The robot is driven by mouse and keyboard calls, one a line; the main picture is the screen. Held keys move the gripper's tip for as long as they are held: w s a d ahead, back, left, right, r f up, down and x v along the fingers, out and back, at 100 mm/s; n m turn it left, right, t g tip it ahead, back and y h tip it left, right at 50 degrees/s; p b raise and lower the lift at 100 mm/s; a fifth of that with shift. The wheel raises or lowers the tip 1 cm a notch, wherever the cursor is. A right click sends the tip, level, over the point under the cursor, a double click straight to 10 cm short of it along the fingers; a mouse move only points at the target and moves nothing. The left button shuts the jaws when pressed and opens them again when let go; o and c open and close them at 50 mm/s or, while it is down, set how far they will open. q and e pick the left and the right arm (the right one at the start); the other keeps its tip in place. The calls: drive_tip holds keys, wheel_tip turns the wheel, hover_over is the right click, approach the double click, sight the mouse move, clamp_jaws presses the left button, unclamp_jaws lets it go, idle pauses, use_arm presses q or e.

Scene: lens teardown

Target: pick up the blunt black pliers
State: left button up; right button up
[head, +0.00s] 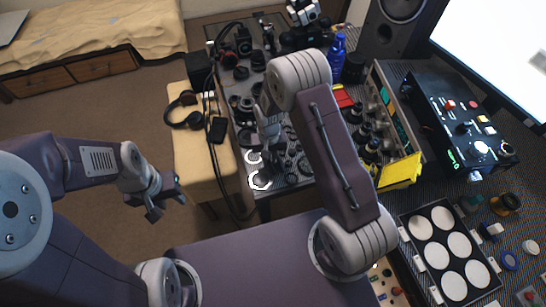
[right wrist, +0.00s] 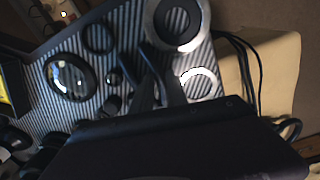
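I cannot clearly make out the blunt black pliers in either view; many small black parts lie together on the table. My right gripper (head: 270,128) reaches down over the dark striped table, among black lens parts. In the right wrist view, dark narrow shapes that look like its fingers (right wrist: 157,72) point at the striped surface between rings. Whether they are open or hold something is too dark to tell. My left gripper (head: 166,199) is open and empty, out over the floor at the left, away from the table.
Black lens rings (right wrist: 178,22) and a glass lens (right wrist: 70,78) lie close around the right gripper. A wooden bench (head: 190,150) with black headphones (head: 184,119) stands left of the table. A blue bottle (head: 336,57), yellow piece (head: 400,172) and white-disc tray (head: 405,219) are to the right.

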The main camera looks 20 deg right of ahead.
sight(271, 161)
drive_tip(key=shift+s+r, duration=0.1)
clamp_jaws()
drive_tip(key=shift+r, duration=0.3)
drive_tip(key=r, duration=0.4)
drive_tip(key=shift+d, duration=0.3)
drive_tip(key=s+d+r, duration=0.4)
drive_tip(key=d+r, duration=0.2)
drive_tip(key=d, duration=0.4)
drive_tip(key=shift+s+d+r, duration=0.15)
drive_tip(key=shift+d+r, duration=0.05)
drive_tip(key=shift+c, duration=1.9)
unclamp_jaws()
clamp_jaws()
